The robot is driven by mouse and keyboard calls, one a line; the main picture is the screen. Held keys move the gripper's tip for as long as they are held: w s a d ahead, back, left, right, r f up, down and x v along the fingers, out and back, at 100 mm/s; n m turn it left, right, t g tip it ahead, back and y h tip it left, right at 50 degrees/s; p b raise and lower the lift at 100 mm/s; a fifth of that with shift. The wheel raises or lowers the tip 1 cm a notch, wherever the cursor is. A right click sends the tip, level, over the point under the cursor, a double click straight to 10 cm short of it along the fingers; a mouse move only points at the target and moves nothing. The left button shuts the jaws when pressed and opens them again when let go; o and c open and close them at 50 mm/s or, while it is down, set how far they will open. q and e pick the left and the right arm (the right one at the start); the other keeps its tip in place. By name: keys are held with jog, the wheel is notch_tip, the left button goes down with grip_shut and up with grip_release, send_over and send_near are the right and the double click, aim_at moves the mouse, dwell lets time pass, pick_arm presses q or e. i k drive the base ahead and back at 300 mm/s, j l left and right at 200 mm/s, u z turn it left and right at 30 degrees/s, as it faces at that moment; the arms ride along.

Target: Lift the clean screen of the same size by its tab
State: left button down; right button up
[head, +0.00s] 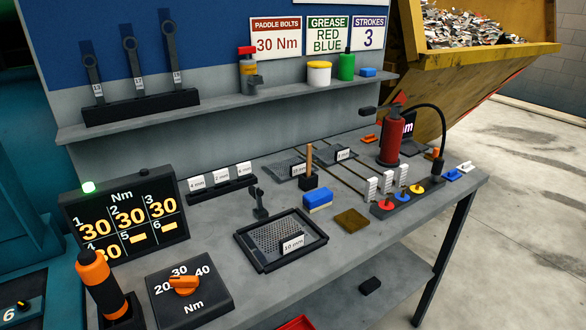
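A mesh screen (270,236) lies in a black frame (246,252) at the front middle of the bench; its upright white tab (292,245) appears to read 10 mm. Farther back, two more grey screens lie on thin rails. The left one (279,166) has a white tab (298,170) that may also read 10 mm. The right one (327,152) has a tab (344,154) whose small number I cannot read surely. Neither of my grippers is in view.
A red extinguisher-like bottle (391,135) stands at the right. A torque dial (190,290) and orange-handled tool (98,275) are front left.

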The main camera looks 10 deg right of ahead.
aim_at(283, 171)
jog(key=i+l+u, duration=0.25)
jog(key=l, duration=0.2)
jog(key=l+u, duration=0.25)
jog(key=l, duration=0.2)
jog(key=i+l+u, duration=0.1)
jog(key=l+u, duration=0.2)
jog(key=l, duration=0.2)
